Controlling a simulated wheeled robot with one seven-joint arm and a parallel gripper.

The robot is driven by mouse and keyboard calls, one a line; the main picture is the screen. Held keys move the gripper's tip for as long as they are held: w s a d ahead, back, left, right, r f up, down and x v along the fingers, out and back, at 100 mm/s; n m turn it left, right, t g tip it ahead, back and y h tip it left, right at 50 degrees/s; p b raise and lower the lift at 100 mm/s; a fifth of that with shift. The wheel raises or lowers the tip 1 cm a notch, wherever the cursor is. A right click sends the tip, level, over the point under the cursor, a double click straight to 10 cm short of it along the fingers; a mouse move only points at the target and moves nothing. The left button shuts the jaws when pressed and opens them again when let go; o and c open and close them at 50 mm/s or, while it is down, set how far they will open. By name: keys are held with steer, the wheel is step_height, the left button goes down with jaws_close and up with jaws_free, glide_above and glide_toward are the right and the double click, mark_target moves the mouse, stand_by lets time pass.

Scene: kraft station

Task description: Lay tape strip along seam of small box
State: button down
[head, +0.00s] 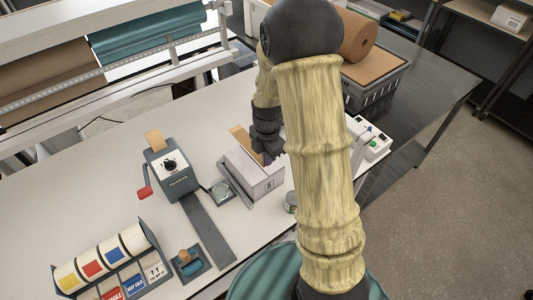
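The small box (266,185) is pale grey-white and sits upright on the table, a little right of the middle. A small dark mark shows on its front face. A tan strip (240,137) stands out above the back of the box, beside my gripper. It looks like tape, but whether it touches the box or my gripper is unclear. My gripper (272,160) is dark and points down at the box top. My arm covers the area to its right. The fingers are too small and dark to tell whether they are open or shut. The seam is hard to make out.
A grey tape dispenser (172,174) with a red handle and a tan strip on top stands left of the box. A label roll rack (107,262) is at front left. A grey crate (382,88) and a white device (371,139) stand right. Bare table lies at left.

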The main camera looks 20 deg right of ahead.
steer(key=shift+s, duration=0.1)
steer(key=shift+f+b, duration=0.8)
steer(key=shift+f, duration=0.3)
steer(key=shift+a+f+b, duration=0.15)
steer(key=shift+f+b, duration=0.6)
steer(key=shift+f, duration=0.2)
steer(key=shift+f+b, duration=0.7)
steer(key=shift+f, duration=0.4)
steer(key=shift+f+b, duration=0.35)
